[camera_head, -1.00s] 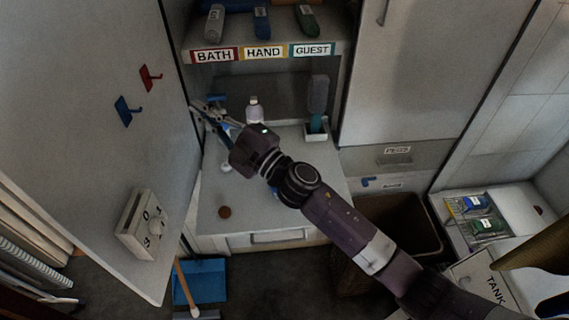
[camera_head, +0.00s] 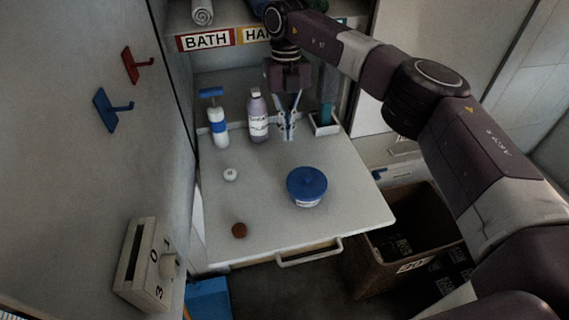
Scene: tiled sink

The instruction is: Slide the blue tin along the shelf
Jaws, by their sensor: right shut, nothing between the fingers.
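The blue tin (camera_head: 307,184) is a round tub with a blue knobbed lid and a pale lower side bearing a label. It stands upright on the white shelf (camera_head: 345,217), right of the middle. My right gripper (camera_head: 287,136) points down at the back of the shelf, behind the tin and apart from it. Its fingers are shut and empty, between a lilac bottle and a brush holder. My left gripper is not in view.
The labelled lilac bottle (camera_head: 258,117) and a blue-topped pump bottle (camera_head: 217,125) stand at the back left. The brush holder (camera_head: 324,124) is at the back right. A small white knob-like item (camera_head: 230,174) and a brown disc (camera_head: 239,230) lie left of the tin. The front right is clear.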

